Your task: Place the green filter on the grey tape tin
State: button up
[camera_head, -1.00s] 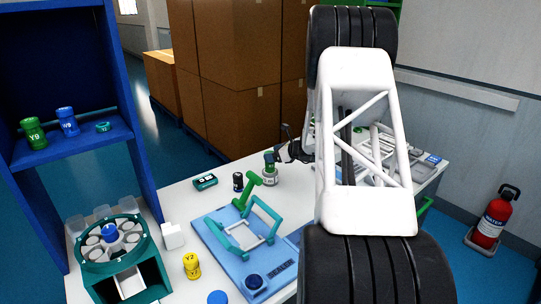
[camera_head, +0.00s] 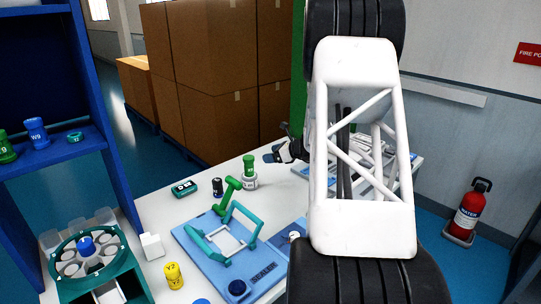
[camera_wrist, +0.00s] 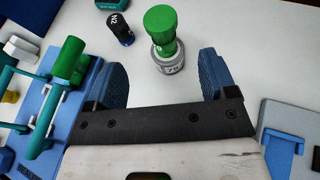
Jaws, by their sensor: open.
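The green filter (camera_head: 249,164) stands upright on top of the grey tape tin (camera_head: 250,181) near the back of the white table. In the wrist view the filter (camera_wrist: 160,22) rises from the tin (camera_wrist: 170,60), which bears dark lettering. My gripper (camera_head: 280,153) is open and empty, with its blue fingers spread. It is to the right of the filter in the head view, clear of it. In the wrist view the tin and filter lie just beyond the fingertips (camera_wrist: 163,66). My arm hides part of the table behind it.
A black canister (camera_head: 217,187) and a teal box (camera_head: 184,188) stand left of the tin. A blue fixture (camera_head: 205,253) with a green handle (camera_head: 229,187) lies in front. A yellow canister (camera_head: 174,276) and teal carousel (camera_head: 72,287) are at front left.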

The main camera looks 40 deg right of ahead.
dwell(0.4)
jog(key=s+a+r+n+g, duration=0.3)
jog(key=a+r+n, duration=0.15)
jog(key=a, duration=0.75)
jog(key=s+a+r+n+g+y, duration=0.15)
jog(key=s+a+r+n, duration=0.35)
jog(key=a, duration=0.7)
jog(key=s+a+r+n+g, duration=0.25)
jog(key=a+n, duration=0.35)
jog(key=a, duration=0.6)
jog(key=s+a+n+g+h, duration=0.1)
jog(key=s+a+n+h, duration=0.1)
jog(key=s+a+n, duration=0.3)
jog(key=s+a+r+n+g+h, duration=0.1)
jog(key=s+a+n, duration=0.4)
jog(key=s, duration=0.7)
jog(key=s+a+r+n+h, duration=0.1)
jog(key=s+a+n+h, duration=0.2)
jog(key=s, duration=0.6)
jog(key=a+n, duration=0.2)
jog(key=n, duration=0.1)
jog(key=shift+s+a+g+h, duration=0.35)
jog(key=shift+a+g, duration=0.05)
